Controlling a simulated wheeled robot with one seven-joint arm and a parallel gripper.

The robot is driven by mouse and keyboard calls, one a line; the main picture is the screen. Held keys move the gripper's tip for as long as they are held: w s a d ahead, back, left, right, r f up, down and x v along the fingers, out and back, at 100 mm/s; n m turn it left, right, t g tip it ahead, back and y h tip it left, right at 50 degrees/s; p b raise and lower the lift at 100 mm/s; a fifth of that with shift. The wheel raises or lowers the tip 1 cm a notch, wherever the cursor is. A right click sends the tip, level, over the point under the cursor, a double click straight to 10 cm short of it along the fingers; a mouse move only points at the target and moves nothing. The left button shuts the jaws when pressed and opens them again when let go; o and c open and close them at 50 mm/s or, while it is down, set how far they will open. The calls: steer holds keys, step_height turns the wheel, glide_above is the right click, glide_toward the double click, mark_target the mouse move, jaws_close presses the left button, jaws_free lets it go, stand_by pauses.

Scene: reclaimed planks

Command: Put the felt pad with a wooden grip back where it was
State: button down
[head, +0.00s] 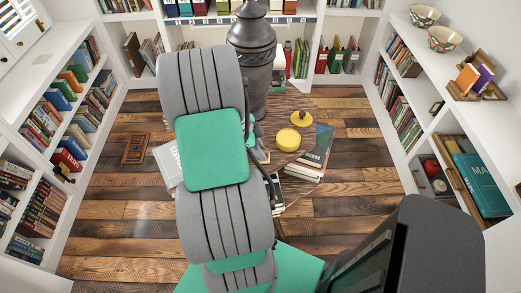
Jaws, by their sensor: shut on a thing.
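I cannot make out the felt pad with a wooden grip in the head view. My grey and green arm fills the middle of the picture and hides what lies behind it. My gripper is hidden behind the arm, so neither its fingers nor anything in them shows. A round brown wooden table (285,103) shows to the right of the arm. On it stand a yellow round container (288,140) and a yellow lid-like piece with a knob (302,118).
A large dark urn (254,50) stands behind the table. Stacked books (313,158) lie at the table's right side. A flat brown wooden object (136,148) lies on the plank floor at left. White bookshelves line the room, with two patterned bowls (445,39) at right.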

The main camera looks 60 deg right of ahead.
steer(key=c, duration=1.3)
jaws_free()
steer(key=shift+f, duration=0.1)
steer(key=v, duration=1.2)
steer(key=w+a+r+n+t, duration=0.2)
steer(key=w+a+r+n, duration=0.1)
steer(key=w+a+n, duration=0.4)
steer(key=w+a+r+n+t+y, duration=0.1)
steer(key=w+a+n+t, duration=0.1)
steer(key=a+n, duration=1)
steer(key=w+a+r+n+t+y, duration=0.1)
steer(key=w+a+r+n+t, duration=0.1)
steer(key=a+n, duration=0.9)
steer(key=a+t+b, duration=0.1)
steer(key=a, duration=0.4)
steer(key=shift+w+a+r+n, duration=0.15)
steer(key=shift+a+n, duration=0.2)
steer(key=shift+n, duration=0.05)
